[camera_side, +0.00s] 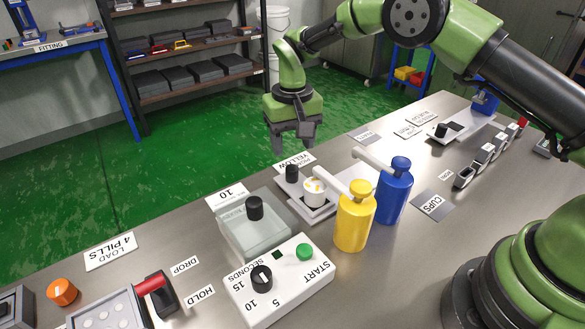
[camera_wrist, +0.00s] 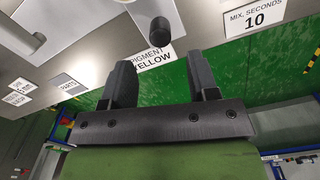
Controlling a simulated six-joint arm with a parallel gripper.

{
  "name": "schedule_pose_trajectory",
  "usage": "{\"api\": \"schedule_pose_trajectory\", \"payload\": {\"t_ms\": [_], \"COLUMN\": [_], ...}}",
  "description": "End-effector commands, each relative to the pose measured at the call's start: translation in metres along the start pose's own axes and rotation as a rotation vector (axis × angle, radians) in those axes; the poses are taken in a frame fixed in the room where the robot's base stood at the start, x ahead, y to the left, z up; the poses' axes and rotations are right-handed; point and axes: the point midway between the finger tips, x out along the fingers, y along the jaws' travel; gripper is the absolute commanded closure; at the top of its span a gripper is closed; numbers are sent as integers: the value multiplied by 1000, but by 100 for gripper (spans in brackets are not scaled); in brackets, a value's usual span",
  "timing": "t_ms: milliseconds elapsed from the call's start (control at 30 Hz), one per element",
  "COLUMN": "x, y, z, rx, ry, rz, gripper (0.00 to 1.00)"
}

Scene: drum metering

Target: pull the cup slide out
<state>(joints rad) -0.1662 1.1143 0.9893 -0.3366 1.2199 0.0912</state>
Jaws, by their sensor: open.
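The cup slide (camera_side: 297,205) is a pale plate on the steel bench, with an upright black knob (camera_side: 292,173) at its far end. The knob also shows in the wrist view (camera_wrist: 159,32). A white cup (camera_side: 314,193) with some yellow at its top stands on the slide, by the yellow pump bottle (camera_side: 355,222). My gripper (camera_side: 293,144) points down above and beyond the knob, apart from it. In the wrist view its two fingers are spread and empty, with the knob ahead of the gap between them.
A blue pump bottle (camera_side: 395,190) stands right of the yellow one. Left of the slide is a translucent box (camera_side: 255,232) with its own black knob, and a white timer box (camera_side: 280,283) in front. The bench's far edge borders the green floor.

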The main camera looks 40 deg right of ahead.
Motion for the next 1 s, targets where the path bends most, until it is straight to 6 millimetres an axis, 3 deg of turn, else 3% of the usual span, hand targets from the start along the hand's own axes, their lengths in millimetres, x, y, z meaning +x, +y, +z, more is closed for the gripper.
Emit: {"api": "schedule_pose_trajectory", "payload": {"t_ms": [100, 333, 500, 767, 1000], "x": [25, 61, 71, 72, 72], "y": [0, 0, 0, 0, 0], "z": [1, 0, 0, 0, 0], "rx": [0, 1, 1, 1, 1], "ry": [-5, -2, 1, 1, 1], "rz": [1, -1, -3, -3, -3], "gripper": [46, 46, 46, 46, 98]}}
